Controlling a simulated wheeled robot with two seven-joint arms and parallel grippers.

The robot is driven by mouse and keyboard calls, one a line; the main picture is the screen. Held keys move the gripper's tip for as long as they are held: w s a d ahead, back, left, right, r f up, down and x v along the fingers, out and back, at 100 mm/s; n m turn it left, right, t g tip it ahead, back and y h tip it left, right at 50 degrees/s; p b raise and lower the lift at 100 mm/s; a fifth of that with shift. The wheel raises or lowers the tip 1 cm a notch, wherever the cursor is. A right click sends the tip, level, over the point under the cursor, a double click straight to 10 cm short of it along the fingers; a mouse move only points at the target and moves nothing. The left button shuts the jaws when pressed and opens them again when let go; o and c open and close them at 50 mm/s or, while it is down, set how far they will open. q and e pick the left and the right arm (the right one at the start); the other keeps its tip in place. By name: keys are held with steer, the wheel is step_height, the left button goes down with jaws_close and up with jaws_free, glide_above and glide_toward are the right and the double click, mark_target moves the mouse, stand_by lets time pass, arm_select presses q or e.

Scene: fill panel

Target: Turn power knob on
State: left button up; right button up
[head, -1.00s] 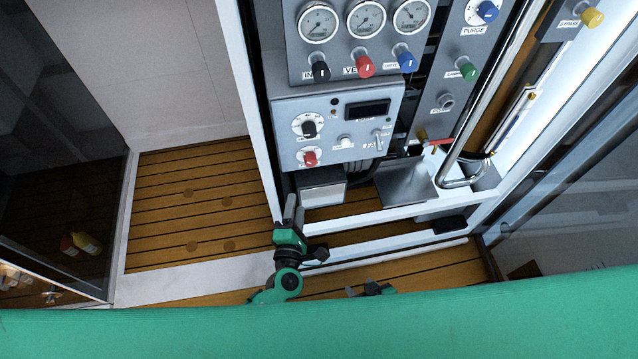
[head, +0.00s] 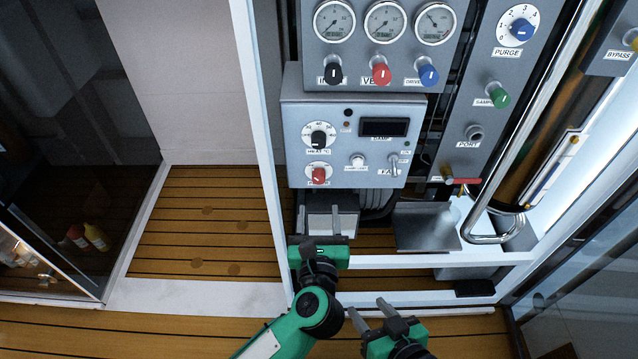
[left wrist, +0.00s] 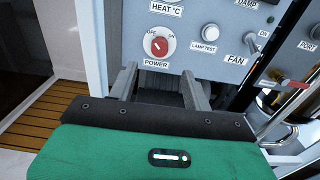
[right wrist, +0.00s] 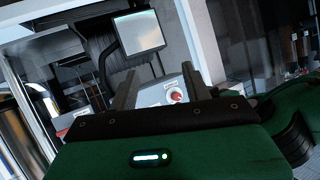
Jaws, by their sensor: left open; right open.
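The red power knob (head: 319,175) sits at the lower left of the grey control box (head: 294,122), below the black heat knob (head: 319,138). In the left wrist view the power knob (left wrist: 160,46) is on a white dial with OFF at upper left and ON at upper right; its white mark leans towards OFF. My left gripper (head: 319,212) is open and empty below the box, its fingers apart and pointing up towards the knob, not touching it. My right gripper (head: 368,308) is open and empty, lower and to the right.
A lamp test button (head: 357,160) and a fan switch (head: 393,165) are right of the power knob. Gauges and coloured knobs are above. A white frame post (head: 262,150) stands close at left, and a metal tray (head: 425,228) is at right.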

mark_target(319, 180)
arm_select(q)
steer(key=w, duration=0.8)
steer(key=shift+w+b, duration=0.1)
steer(key=shift+b, duration=0.25)
steer(key=shift+w, duration=0.7)
arm_select(e)
steer(key=shift+a+r+t+y, duration=0.15)
steer(key=shift+a+t+y, duration=0.25)
steer(key=shift+a+t, duration=0.3)
arm_select(q)
steer(key=c, duration=1)
